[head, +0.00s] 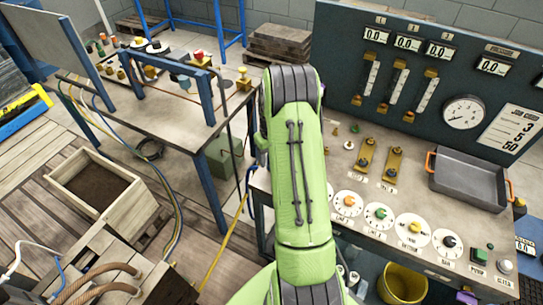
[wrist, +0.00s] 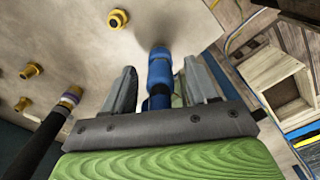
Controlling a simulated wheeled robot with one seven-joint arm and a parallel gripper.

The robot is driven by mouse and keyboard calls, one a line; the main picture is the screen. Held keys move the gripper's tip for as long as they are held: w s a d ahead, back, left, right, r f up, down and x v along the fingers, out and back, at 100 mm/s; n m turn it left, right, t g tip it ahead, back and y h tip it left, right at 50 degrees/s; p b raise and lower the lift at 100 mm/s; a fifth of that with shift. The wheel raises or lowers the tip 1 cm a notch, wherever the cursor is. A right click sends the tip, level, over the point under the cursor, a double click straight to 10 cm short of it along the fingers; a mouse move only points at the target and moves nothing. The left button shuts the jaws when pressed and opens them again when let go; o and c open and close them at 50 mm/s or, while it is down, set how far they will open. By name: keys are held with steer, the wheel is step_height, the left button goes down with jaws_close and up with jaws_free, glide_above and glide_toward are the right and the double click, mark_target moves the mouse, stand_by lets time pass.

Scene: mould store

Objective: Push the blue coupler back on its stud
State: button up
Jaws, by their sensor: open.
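The blue coupler (wrist: 160,72) shows in the wrist view, between the two fingers of my gripper (wrist: 161,90). The fingers stand apart on either side of it, with gaps visible, so the gripper is open around it. Its far end points at a pale plate (wrist: 75,45), where a shadow falls. The stud in front of it is hidden by the coupler, so I cannot tell how far on it sits. In the head view my green arm hides the gripper and the coupler.
Bare brass studs (wrist: 118,19) stick out of the plate. The head view shows a control bench with a grey tray (head: 470,178), a yellow bucket (head: 402,283) and a wooden crate (head: 108,203).

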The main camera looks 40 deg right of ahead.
step_height(320, 180, up, 16)
steer(key=p, duration=0.1)
steer(key=shift+p, duration=0.3)
steer(key=shift+a, duration=0.1)
